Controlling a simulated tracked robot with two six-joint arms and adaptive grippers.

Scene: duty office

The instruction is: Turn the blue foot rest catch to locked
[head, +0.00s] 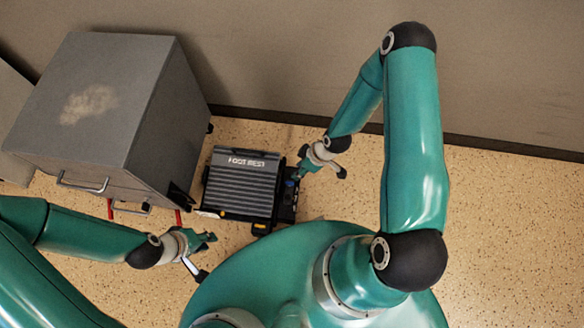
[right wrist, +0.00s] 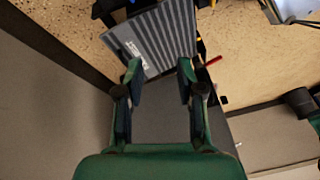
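The foot rest (head: 240,183) is a dark ribbed block with a "FOOT REST" label, on the floor left of my right gripper; its ribbed top also shows in the right wrist view (right wrist: 155,40). A small blue spot (head: 290,183) at its right side looks like the catch; its setting is too small to read. My right gripper (head: 319,172) is open, one finger close to the blue spot; contact cannot be told. In the right wrist view its fingers (right wrist: 160,72) are apart with nothing between them. My left gripper (head: 204,254) is open and empty, below the foot rest's lower left corner.
A grey metal cabinet (head: 110,105) with a handle stands left of the foot rest, with red parts (head: 178,217) near its base. A wall (head: 300,60) runs along the back. The speckled floor (head: 510,220) at right is clear.

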